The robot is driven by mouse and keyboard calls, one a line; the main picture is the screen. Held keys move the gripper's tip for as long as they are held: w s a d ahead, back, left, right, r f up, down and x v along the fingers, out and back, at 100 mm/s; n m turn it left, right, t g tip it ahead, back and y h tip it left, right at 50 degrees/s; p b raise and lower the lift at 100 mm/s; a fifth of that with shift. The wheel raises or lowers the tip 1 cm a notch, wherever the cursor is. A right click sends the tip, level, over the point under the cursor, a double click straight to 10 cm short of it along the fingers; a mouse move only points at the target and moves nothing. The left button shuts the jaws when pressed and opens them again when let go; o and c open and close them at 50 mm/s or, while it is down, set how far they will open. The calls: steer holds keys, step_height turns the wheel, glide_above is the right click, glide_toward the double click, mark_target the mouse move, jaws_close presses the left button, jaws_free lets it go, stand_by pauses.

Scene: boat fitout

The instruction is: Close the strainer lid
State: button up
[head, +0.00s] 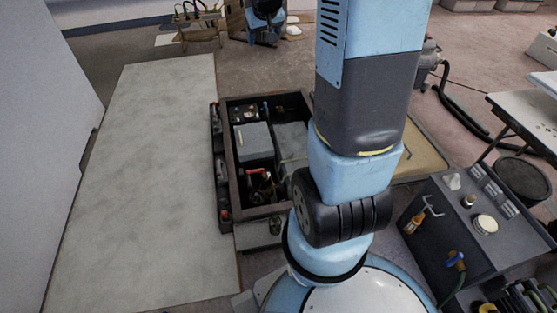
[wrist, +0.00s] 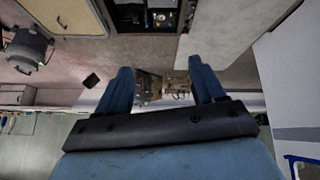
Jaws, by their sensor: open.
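I cannot pick out the strainer lid for certain in either view. An open dark-framed hatch (head: 231,170) sits in the middle of the head view. Inside it are grey boxes and a small fitting with brass and red parts (head: 262,187), which may be the strainer; whether a lid there is open is too small to tell. The hatch also shows at the top edge of the wrist view (wrist: 111,10). My gripper (wrist: 160,66) shows in the wrist view with its two blue fingers wide apart and nothing between them. It is well away from the hatch. The head view does not show it.
A long pale panel (head: 140,190) lies left of the hatch, beside a white wall (head: 40,130). A dark tool cart (head: 450,215) with a screwdriver and jars stands at the right, near a pale table (head: 520,112). My arm hides the hatch's right side.

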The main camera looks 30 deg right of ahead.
steer(key=s+d+x, duration=0.1)
steer(key=d+x, duration=0.1)
steer(key=x, duration=0.8)
steer(key=d+x, duration=0.2)
steer(key=x, duration=0.7)
steer(key=w+d+f+t+y, duration=0.1)
steer(key=d+f, duration=0.2)
steer(key=f, duration=0.8)
steer(key=w+d+f, duration=0.1)
steer(key=d+f, duration=0.2)
steer(key=f, duration=0.8)
steer(key=m+t+y, duration=0.2)
steer(key=m, duration=0.2)
glide_toward(281, 183)
steer(key=x, duration=1.1)
steer(key=shift+w+d, duration=0.1)
steer(key=shift+d, duration=0.05)
